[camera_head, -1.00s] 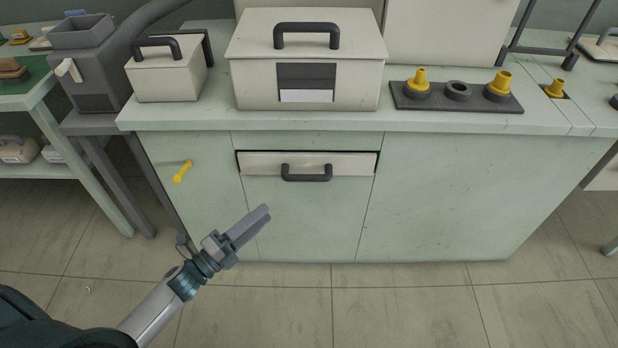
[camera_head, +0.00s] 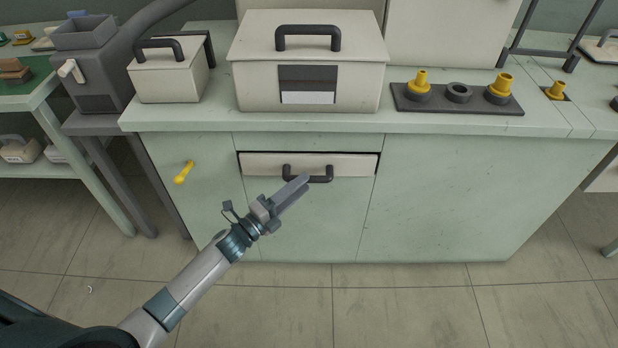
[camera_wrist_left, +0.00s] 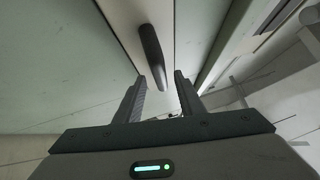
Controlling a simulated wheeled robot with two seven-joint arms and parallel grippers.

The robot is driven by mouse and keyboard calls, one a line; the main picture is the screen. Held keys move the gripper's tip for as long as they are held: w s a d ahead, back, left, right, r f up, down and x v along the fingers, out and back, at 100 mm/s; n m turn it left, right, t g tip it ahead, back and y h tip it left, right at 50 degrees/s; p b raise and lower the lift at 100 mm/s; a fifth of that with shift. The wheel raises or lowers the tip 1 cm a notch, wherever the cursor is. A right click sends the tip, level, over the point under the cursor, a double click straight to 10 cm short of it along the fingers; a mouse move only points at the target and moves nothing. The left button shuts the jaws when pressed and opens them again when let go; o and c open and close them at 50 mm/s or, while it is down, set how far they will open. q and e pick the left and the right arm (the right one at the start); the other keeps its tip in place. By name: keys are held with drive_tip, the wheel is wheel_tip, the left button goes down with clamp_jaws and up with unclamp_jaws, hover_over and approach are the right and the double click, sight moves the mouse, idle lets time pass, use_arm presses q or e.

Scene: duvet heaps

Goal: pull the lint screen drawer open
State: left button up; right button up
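The lint screen drawer (camera_head: 352,164) is a white panel in the upper middle of the pale green cabinet, with a dark gap along its top edge. Its black bar handle (camera_head: 321,178) is partly hidden by my left gripper (camera_head: 305,180) in the head view. In the left wrist view my left gripper (camera_wrist_left: 161,92) is open, its two fingers apart. The handle (camera_wrist_left: 151,55) shows ahead of and between the fingertips there, with nothing gripped; contact cannot be told. My right gripper is not in view.
A yellow lever (camera_head: 184,172) sticks out of the cabinet left of the drawer. A large white box (camera_head: 308,92), a small white box (camera_head: 165,82) and a dark plate (camera_head: 440,104) with yellow knobs stand on the counter. The floor (camera_head: 400,300) in front is clear.

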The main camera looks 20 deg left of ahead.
use_arm(q)
drive_tip(key=shift+x, duration=1.9)
clamp_jaws()
